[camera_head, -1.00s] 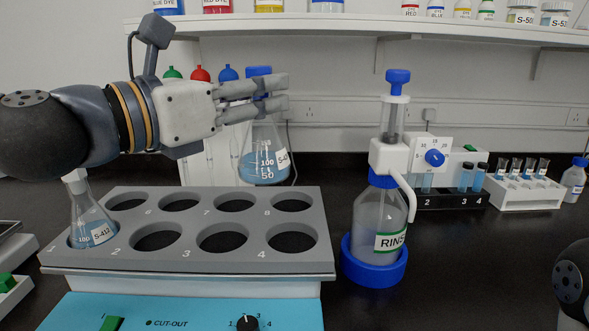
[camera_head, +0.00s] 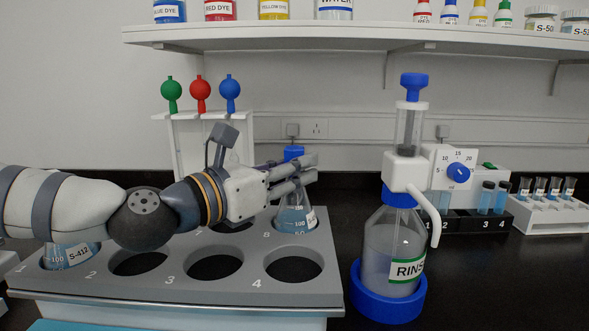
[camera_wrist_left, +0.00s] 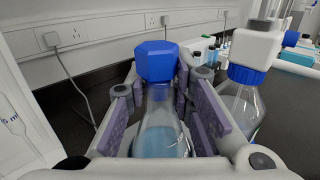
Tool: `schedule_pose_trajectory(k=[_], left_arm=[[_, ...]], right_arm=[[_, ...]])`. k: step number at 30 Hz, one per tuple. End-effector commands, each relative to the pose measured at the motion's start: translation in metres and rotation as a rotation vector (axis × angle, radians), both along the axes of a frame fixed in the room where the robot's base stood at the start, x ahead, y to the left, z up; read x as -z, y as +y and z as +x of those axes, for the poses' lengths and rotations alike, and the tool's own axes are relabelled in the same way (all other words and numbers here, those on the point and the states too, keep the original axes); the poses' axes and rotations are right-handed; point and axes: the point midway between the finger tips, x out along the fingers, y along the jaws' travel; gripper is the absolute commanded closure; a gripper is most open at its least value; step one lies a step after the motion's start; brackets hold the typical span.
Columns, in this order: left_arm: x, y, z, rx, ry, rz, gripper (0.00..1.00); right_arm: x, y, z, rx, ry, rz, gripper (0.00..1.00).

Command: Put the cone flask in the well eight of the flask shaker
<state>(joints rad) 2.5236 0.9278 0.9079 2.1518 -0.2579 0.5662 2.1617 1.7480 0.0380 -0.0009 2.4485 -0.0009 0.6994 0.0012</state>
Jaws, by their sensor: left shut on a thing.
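The cone flask (camera_head: 296,217), clear with blue liquid and a blue cap (camera_wrist_left: 157,62), stands upright at well eight, the back right well of the grey flask shaker (camera_head: 325,270). Its lower end appears to sit within that well; its base is not visible. My left gripper (camera_head: 303,172) is shut around the flask's neck. In the left wrist view the purple-padded fingers (camera_wrist_left: 165,110) flank the neck below the cap. Another flask (camera_head: 72,255), labelled S-412, sits in well one, partly behind my left arm. My right gripper is out of view.
A rinse bottle (camera_head: 393,245) in a blue base stands right of the shaker. The front wells two, three and four look empty. A pipette stand (camera_head: 205,130) is behind, and tube racks (camera_head: 545,220) are at the right. A bottle shelf (camera_head: 350,32) runs above.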

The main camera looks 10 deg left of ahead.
Motion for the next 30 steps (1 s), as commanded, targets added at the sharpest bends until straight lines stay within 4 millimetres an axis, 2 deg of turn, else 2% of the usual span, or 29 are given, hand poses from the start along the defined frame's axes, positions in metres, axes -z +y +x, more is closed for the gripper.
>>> schedule_pose_trajectory(k=[7,8,9,10,18,21,23,30], left_arm=[[0.005,0.000,0.000,0.000,0.001,-0.002,1.00],[0.004,0.000,0.000,0.000,0.001,-0.001,0.72],[0.003,0.000,0.000,0.000,0.000,0.000,0.63],[0.003,0.000,0.000,0.000,0.000,0.000,0.58],[0.002,0.000,0.000,0.000,-0.001,0.000,0.58],[-0.005,0.001,-0.002,-0.001,-0.005,0.000,0.58],[-0.004,0.008,-0.010,-0.003,-0.003,-0.003,0.58],[-0.007,0.040,-0.061,-0.004,-0.008,-0.006,0.58]], right_arm=[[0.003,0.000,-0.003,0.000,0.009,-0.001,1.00],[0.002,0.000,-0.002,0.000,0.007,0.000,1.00],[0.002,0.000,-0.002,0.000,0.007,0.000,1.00],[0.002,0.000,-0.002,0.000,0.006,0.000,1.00],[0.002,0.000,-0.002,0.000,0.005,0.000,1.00],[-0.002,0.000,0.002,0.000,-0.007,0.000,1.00],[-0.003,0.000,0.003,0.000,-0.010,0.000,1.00],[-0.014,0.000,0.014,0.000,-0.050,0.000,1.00]])
